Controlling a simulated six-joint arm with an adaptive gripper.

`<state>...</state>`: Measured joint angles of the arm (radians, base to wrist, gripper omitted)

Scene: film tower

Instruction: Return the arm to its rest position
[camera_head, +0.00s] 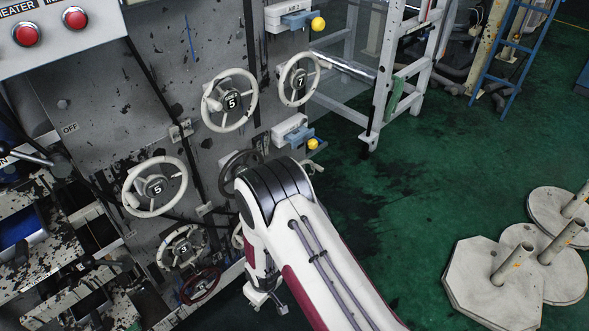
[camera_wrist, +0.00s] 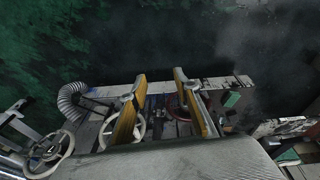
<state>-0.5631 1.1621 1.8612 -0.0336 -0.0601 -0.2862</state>
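My arm (camera_head: 315,255) reaches up from the bottom of the head view, in front of the grey machine panel, with its bend beside the handwheels. My gripper (camera_head: 268,297) hangs below the bend, small and partly hidden by the arm. In the wrist view my gripper (camera_wrist: 160,98) shows two yellow fingers standing well apart, with nothing held between them. Behind the fingers are a red handwheel (camera_wrist: 178,110) and a pale handwheel (camera_wrist: 122,132), both partly covered. I cannot tell whether the fingers touch anything.
Several handwheels, such as one marked 5 (camera_head: 229,101), stick out from the panel (camera_head: 130,90). A white frame (camera_head: 392,75) stands behind. The green floor (camera_head: 415,175) between is clear. A ribbed hose (camera_wrist: 72,102) lies left of my fingers.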

